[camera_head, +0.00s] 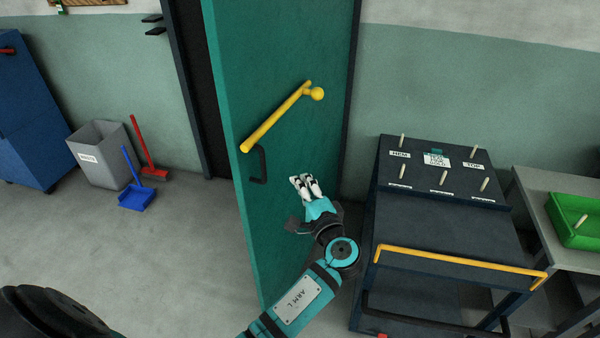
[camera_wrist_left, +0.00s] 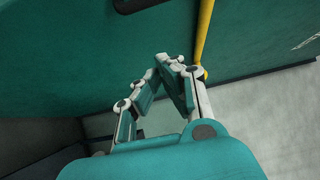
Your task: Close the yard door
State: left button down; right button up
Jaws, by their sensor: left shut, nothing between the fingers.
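The green yard door (camera_head: 290,60) stands open in the head view, swung out from its dark frame, with a dark gap at its left. A yellow bar (camera_head: 275,118) with a round knob runs slantwise across the door face, and a black pull handle (camera_head: 259,165) sits below it. My left gripper (camera_head: 302,180) is shut and empty, in front of the door face, right of the black handle. In the left wrist view its fingers (camera_wrist_left: 168,62) close together near the door (camera_wrist_left: 90,50); whether they touch it I cannot tell. My right gripper is not in view.
A dark cart (camera_head: 445,225) with a yellow rail and several pegs stands close to the right of my left arm. A grey bin (camera_head: 98,150), blue dustpan (camera_head: 136,198) and red broom (camera_head: 150,165) are left of the doorway. Floor before the doorway is clear.

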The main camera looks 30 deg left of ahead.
pick_arm(q)
jog(key=p, duration=0.3)
send_near(269, 148)
jog(key=w, duration=0.4)
jog(key=a, duration=0.1)
jog(key=a+p, duration=0.1)
jog(key=a, duration=0.2)
jog(key=shift+s, duration=0.3)
